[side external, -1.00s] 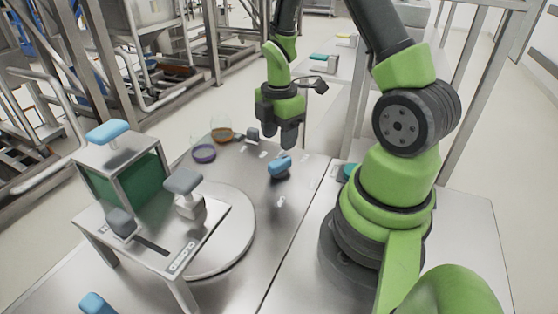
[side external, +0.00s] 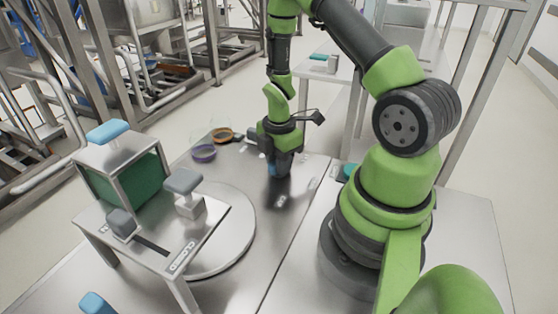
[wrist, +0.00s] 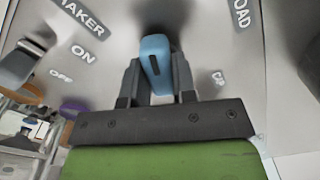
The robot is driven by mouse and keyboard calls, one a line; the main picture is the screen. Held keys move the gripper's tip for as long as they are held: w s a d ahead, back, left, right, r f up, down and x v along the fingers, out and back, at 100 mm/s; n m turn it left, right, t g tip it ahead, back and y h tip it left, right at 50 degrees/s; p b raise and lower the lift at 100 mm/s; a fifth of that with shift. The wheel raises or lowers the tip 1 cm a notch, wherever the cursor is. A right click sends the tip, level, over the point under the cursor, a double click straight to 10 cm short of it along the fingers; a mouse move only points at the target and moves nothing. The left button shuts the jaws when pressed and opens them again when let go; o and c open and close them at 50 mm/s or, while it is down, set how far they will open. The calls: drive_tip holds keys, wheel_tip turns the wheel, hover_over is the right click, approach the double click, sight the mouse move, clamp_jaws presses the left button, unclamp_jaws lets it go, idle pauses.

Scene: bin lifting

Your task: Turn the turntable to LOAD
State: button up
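A blue knob (wrist: 155,58) with a dark slot stands on the steel table, and a sliver of it shows in the side view (side external: 273,170). My gripper (wrist: 155,75) has come down around it, with one finger on each side. The knob sits slightly askew between the fingers, with a narrow light gap beside it, so the fingers look open; contact is unclear. A label (wrist: 241,14) reading "OAD", cut off by the frame edge, lies at the top right of the wrist view. The round turntable plate (side external: 237,232) is left of the gripper in the side view.
A steel stand with a green box (side external: 140,187) and grey-handled parts (side external: 183,181) stands over the turntable. Orange (side external: 222,135) and purple (side external: 203,153) rings lie behind, near a grey switch (wrist: 27,62) with ON and OFF labels. Another blue handle (side external: 96,304) is at the front.

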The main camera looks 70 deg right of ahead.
drive_tip(key=shift+c, duration=1.1)
drive_tip(key=m, duration=0.5)
drive_tip(key=shift+m, duration=0.4)
drive_tip(key=m, duration=0.7)
drive_tip(key=o, duration=0.9)
